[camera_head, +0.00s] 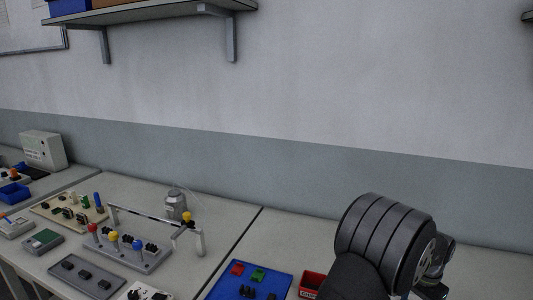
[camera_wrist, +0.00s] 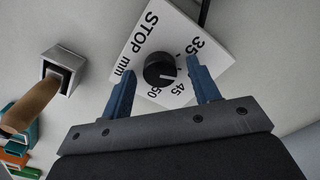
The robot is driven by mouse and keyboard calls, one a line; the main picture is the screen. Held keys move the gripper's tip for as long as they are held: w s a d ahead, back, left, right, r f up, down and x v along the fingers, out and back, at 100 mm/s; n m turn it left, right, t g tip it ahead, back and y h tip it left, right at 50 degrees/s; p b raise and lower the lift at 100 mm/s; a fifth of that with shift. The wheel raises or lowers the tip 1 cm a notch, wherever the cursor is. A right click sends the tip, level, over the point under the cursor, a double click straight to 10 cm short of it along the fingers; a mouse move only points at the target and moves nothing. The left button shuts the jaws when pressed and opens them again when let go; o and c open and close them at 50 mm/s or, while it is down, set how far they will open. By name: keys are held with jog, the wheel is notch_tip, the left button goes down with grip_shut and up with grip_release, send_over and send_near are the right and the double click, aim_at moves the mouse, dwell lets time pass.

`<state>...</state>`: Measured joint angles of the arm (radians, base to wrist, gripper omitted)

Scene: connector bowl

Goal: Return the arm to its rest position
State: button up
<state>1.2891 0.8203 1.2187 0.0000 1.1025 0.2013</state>
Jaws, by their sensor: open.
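My gripper (camera_wrist: 160,80) shows in the wrist view with its two blue fingers apart. Nothing is held between them. A black knob (camera_wrist: 159,69) on a white plate (camera_wrist: 135,50) marked "STOP mm" and with numbers lies beyond the fingertips, in the gap between them as seen from the wrist. I cannot tell how far the knob is from the fingers. In the head view my dark arm (camera_head: 385,240) stands at the lower right, and the gripper's fingers are not visible there.
In the wrist view a wooden handle (camera_wrist: 32,105) sits in a square metal holder (camera_wrist: 66,66) on the left. In the head view the bench holds a blue board (camera_head: 228,291), a red bin (camera_head: 311,283) and a grey panel with coloured knobs (camera_head: 150,262). A shelf (camera_head: 150,13) hangs above.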

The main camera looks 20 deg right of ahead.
jog(key=m, duration=0.4)
jog(key=shift+m, duration=0.4)
jog(key=shift+o, duration=0.2)
jog(key=o, duration=0.9)
jog(key=w+a+r+n+t+h, duration=0.1)
jog(key=w+a+r, duration=0.5)
jog(key=w+r, duration=0.25)
jog(key=w+a+r+n+t+h, duration=0.1)
jog(key=w+a+r+h, duration=0.1)
jog(key=w+a+r, duration=0.45)
jog(key=s+a+r+m+g+y, duration=0.1)
jog(key=a+r+m+y, duration=0.2)
jog(key=a, duration=0.5)
jog(key=s+a+r+m+g, duration=0.1)
jog(key=a+r+m, duration=0.25)
jog(key=a, duration=0.45)
jog(key=shift+m, duration=0.35)
jog(key=f, duration=0.9)
jog(key=shift+w+f, duration=0.2)
jog(key=shift+f, duration=0.1)
